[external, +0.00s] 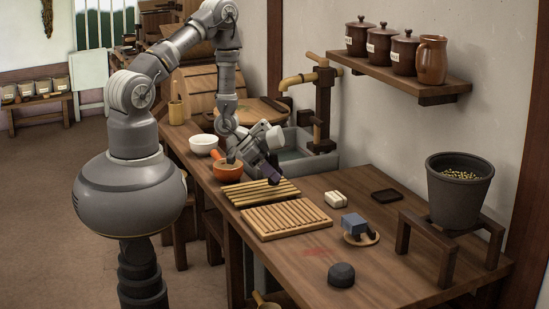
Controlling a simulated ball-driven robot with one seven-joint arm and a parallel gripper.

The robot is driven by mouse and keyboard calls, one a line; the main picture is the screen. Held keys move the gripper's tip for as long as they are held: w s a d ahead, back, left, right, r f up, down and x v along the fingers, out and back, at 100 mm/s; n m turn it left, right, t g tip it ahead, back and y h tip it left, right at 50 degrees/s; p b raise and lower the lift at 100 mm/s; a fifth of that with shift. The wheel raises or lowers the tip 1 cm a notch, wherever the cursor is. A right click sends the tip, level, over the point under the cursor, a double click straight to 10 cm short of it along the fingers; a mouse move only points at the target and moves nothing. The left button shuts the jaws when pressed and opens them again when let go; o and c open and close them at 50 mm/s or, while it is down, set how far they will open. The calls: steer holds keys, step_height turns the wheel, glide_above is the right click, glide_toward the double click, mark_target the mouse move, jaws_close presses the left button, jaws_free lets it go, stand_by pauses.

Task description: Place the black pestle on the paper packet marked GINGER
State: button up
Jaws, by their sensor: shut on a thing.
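My gripper (271,174) is low over the back edge of the darker slatted rack, in front of the sink. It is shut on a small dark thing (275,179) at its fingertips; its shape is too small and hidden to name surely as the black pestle. A small pale packet (335,199) lies on the counter to the right of the gripper, apart from it. I cannot read any GINGER marking on it. A squat black lump (341,274) sits near the counter's front edge, and I cannot tell what it is.
Two slatted racks (287,222) lie before the gripper. A blue-grey block (354,223) rests on a round board; a black tray (387,195) lies behind. A dark pot (459,190) stands on a stand at right.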

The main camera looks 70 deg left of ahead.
steer(key=d+r, duration=0.1)
steer(key=d, duration=0.2)
steer(key=d+r+n+y, duration=0.1)
steer(key=d, duration=0.1)
steer(key=d+r+n, duration=0.1)
steer(key=d, duration=0.2)
steer(key=shift+w+d+t+y+b, duration=0.1)
steer(key=shift+d+t+y+b, duration=0.2)
steer(key=shift+d+t+b, duration=0.1)
steer(key=b, duration=0.3)
glide_above(336, 195)
steer(key=shift+f, duration=0.7)
steer(key=shift+f+b, duration=0.55)
steer(key=shift+f, duration=1.15)
steer(key=shift+f, duration=0.15)
steer(key=o, duration=1.1)
steer(key=shift+c, duration=0.2)
